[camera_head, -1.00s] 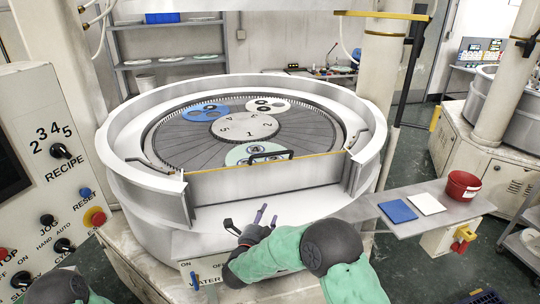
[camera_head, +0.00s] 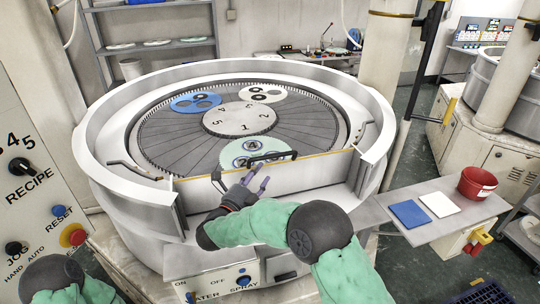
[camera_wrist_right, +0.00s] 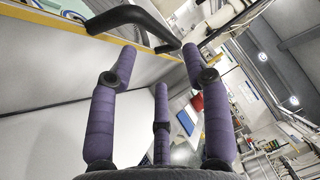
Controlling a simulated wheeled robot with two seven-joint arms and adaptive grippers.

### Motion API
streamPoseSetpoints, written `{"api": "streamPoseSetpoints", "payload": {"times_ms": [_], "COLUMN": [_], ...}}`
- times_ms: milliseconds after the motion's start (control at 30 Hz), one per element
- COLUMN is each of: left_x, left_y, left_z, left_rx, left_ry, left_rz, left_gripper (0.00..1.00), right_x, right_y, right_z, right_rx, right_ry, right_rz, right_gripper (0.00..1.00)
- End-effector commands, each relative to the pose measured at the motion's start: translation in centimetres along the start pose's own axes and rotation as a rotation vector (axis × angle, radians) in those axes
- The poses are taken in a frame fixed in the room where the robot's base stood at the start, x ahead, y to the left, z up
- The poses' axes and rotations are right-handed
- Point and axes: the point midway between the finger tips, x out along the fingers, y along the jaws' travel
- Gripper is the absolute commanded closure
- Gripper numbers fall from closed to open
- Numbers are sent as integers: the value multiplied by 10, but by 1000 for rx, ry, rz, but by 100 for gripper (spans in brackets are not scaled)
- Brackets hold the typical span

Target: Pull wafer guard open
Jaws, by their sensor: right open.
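The wafer guard (camera_head: 310,168) is a pale panel with a yellow top edge, upright across the front opening of the round white machine tub (camera_head: 110,198). Its black bar handle (camera_head: 284,154) sits at the top edge. My right gripper (camera_head: 240,178) is open and empty just in front of the guard, close below the handle. In the right wrist view, the handle (camera_wrist_right: 135,16) lies just beyond the spread purple fingertips (camera_wrist_right: 160,55); I see no clear contact. The guard's face (camera_wrist_right: 40,65) shows at left there. My left gripper is out of view.
Inside the tub, a ribbed plate carries white, blue and green carriers (camera_head: 232,152). A control panel (camera_head: 22,215) stands at left. A side shelf (camera_head: 455,230) at right holds a blue pad, a white pad and a red pot (camera_head: 477,184).

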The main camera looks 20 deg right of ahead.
Motion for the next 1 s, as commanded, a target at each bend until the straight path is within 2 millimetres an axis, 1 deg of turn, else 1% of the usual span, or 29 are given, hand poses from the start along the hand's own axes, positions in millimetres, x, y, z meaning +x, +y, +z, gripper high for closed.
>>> {"api": "streamPoseSetpoints", "payload": {"times_ms": [33,300,400,500,700,933,967,1000], "left_x": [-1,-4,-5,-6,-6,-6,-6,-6], "left_y": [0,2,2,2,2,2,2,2], "left_z": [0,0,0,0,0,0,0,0], "left_rx": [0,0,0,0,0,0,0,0], "left_ry": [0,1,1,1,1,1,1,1], "left_rz": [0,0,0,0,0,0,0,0], "left_gripper": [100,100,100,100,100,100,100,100], "right_x": [10,57,72,82,91,91,91,91], "right_y": [0,0,0,0,1,0,0,0], "right_z": [-1,-1,-1,0,0,0,0,0], "right_rx": [0,-1,-2,-2,-2,-2,-2,-2], "right_ry": [4,3,1,1,-1,-1,-1,-1], "right_rz": [1,1,1,1,1,1,1,1], "right_gripper": [51,51,51,51,51,51,54,66]}}
